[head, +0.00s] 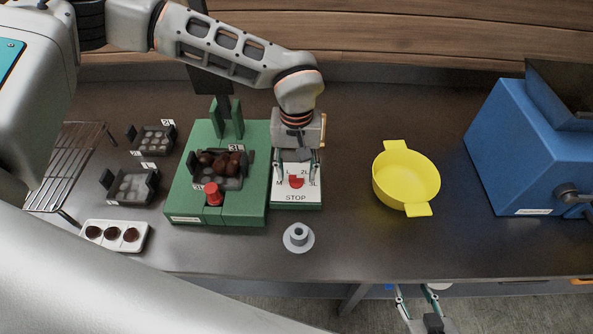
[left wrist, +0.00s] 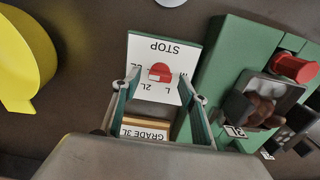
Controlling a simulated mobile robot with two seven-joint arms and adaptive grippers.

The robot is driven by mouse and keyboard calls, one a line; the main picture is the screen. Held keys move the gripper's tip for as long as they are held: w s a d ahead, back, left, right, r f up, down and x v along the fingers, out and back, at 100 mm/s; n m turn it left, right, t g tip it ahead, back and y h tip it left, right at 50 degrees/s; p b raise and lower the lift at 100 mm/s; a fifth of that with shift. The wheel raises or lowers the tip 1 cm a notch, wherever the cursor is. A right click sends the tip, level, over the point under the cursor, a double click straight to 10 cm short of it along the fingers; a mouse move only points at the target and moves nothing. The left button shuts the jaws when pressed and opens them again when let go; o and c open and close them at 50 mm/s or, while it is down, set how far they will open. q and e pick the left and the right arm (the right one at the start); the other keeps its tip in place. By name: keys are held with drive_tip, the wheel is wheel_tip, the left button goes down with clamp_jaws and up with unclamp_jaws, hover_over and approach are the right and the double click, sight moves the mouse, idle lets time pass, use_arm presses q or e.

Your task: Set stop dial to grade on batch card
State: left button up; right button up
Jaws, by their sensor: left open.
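The red stop dial (head: 296,181) sits on a white plate (head: 296,197) marked STOP, with M, L, 2L and 3L around it. In the left wrist view the dial (left wrist: 160,72) lies between the fingertips; I cannot tell which mark it points to. The batch card (left wrist: 145,132) reads GRADE 3L and stands in a wooden holder; my gripper hides it in the head view. My left gripper (head: 297,164) is open above the dial, with its fingers on either side. My right gripper (head: 413,293) is open and empty, low beyond the table's front edge.
A green stand (head: 250,211) left of the dial holds a dark 3L tray with chestnuts and a red knob (head: 213,194). A yellow bowl (head: 407,178) and a blue machine (head: 520,150) stand to the right. A grey round piece (head: 298,238) sits in front.

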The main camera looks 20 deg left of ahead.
sight(296, 177)
use_arm(q)
wheel_tip(296, 177, up, 11)
idle(0.3)
drive_tip(key=shift+s, duration=0.1)
idle(0.4)
